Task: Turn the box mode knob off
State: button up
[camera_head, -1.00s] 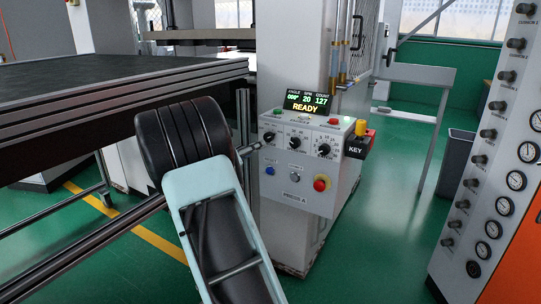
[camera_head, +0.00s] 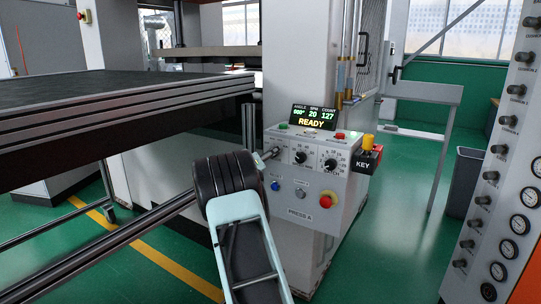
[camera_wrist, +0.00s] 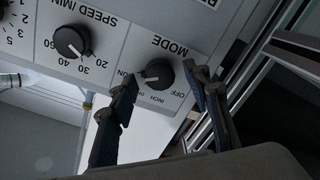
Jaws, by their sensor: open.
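The mode knob (camera_wrist: 160,73) is a round black dial with a white pointer, beside upside-down MODE, OFF and INCH lettering in the wrist view. Its pointer points left in that picture, away from the OFF label. My gripper (camera_wrist: 161,77) is open, with one dark finger on each side of the knob; I cannot tell whether they touch it.
The speed knob (camera_wrist: 71,41) is close by on the same panel. The box also carries a READY display (camera_head: 313,118), a red button (camera_head: 327,197) and a yellow-and-red key switch (camera_head: 368,152). A dark press table (camera_head: 110,90) lies left of the box.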

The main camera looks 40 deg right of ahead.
jog(key=shift+w+d, duration=0.1)
jog(key=shift+d, duration=0.1)
jog(key=c, duration=1.2)
jog(key=shift+o, duration=0.2)
